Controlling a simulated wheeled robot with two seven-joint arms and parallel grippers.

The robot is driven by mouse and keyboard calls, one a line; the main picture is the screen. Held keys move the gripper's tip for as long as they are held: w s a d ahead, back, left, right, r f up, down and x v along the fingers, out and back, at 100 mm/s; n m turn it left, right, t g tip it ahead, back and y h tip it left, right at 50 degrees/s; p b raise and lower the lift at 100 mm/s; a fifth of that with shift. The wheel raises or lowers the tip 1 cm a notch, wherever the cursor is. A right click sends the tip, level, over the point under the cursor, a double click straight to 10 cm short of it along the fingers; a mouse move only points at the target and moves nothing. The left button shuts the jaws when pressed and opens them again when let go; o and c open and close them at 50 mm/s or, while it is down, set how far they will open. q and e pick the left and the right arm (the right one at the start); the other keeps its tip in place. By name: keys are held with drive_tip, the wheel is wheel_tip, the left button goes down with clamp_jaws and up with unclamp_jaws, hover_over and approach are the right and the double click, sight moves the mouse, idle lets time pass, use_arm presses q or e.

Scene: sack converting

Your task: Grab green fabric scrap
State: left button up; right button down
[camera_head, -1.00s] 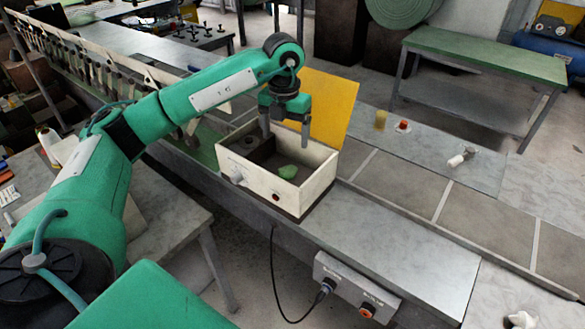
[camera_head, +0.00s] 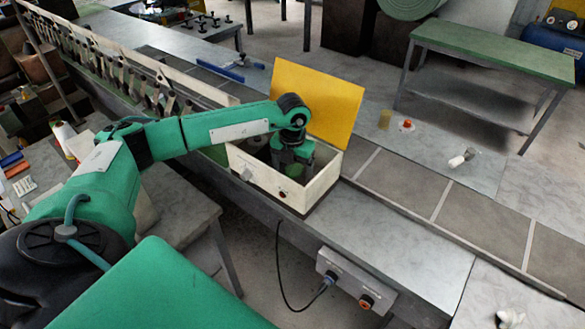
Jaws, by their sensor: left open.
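The green fabric scrap (camera_head: 293,170) lies inside an open box (camera_head: 265,189) with cream walls, and my gripper mostly covers it. My left gripper (camera_head: 290,172) reaches down into the box from above, at the scrap. Its jaws are open; the fingertips are hard to make out against the scrap and the dark inside. Whether the fingers touch the scrap cannot be told. The box's yellow lid (camera_head: 318,100) stands raised at its back. My right gripper does not show.
The box stands on a grey bench (camera_head: 400,232). An orange-capped item (camera_head: 407,125), a small yellow item (camera_head: 384,119) and a white item (camera_head: 458,160) stand on the surface to the right. A control box (camera_head: 355,280) with a cable hangs on the bench front.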

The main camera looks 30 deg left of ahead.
use_arm(q)
drive_tip(key=shift+f, duration=0.15)
drive_tip(key=c, duration=1)
drive_tip(key=shift+c, duration=0.3)
